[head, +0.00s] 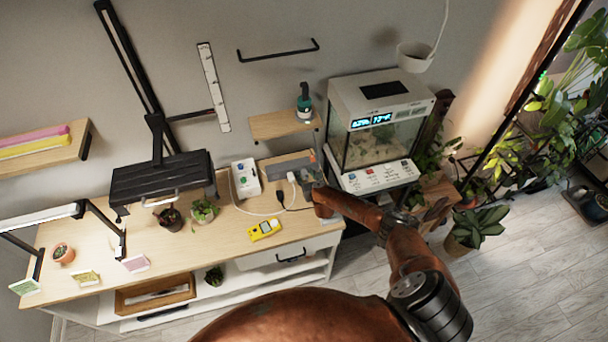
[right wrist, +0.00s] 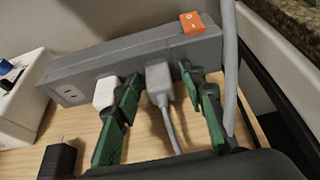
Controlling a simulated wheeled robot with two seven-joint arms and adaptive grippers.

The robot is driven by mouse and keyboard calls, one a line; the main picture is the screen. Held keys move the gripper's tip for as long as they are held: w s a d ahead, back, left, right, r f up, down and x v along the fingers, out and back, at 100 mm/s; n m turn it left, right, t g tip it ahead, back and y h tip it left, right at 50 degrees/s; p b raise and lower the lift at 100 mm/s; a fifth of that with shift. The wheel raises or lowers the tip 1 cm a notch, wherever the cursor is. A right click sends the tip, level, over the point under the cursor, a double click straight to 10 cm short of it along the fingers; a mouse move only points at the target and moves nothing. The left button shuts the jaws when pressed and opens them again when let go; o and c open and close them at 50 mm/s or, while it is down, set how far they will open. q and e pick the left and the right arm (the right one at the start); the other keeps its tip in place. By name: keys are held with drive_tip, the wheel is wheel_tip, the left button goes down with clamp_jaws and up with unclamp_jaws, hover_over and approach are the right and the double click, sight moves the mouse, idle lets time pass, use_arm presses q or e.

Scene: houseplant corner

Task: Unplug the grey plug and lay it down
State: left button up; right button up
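The grey plug (right wrist: 158,78) sits in the grey power strip (right wrist: 140,60), its grey cord running down toward my gripper. My right gripper (right wrist: 160,88) is open, with one green-padded finger on either side of the plug. A small gap shows on both sides of it. In the head view my right gripper (head: 313,180) is over the right end of the shelf top, by the power strip (head: 287,163). There the arm and gripper hide the grey plug. My left gripper is not in view.
A white plug (right wrist: 104,93) sits in the strip just left of my left finger. An orange switch (right wrist: 192,22) is on the strip's right end. A black plug (right wrist: 57,160) lies on the wood. A yellow device (head: 264,230) lies near the front edge, with bare wood around it.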

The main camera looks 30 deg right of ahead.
sight(306, 179)
drive_tip(key=shift+c, duration=0.2)
clamp_jaws()
idle(0.4)
drive_tip(key=shift+s+f, duration=0.1)
drive_tip(key=shift+s, duration=0.05)
drive_tip(key=shift+s+a+p, duration=0.1)
drive_tip(key=shift+s+p, duration=0.05)
drive_tip(key=shift+p, duration=0.15)
drive_tip(key=shift+s+a+p, duration=0.15)
drive_tip(key=shift+s+p, duration=0.15)
drive_tip(key=shift+s, duration=0.3)
drive_tip(key=shift+s+a+p, duration=0.25)
drive_tip(key=shift+s+p, duration=0.4)
drive_tip(key=shift+s, duration=0.4)
drive_tip(key=shift+s+a+p, duration=0.25)
drive_tip(key=shift+s+p, duration=0.4)
drive_tip(key=shift+s, duration=0.35)
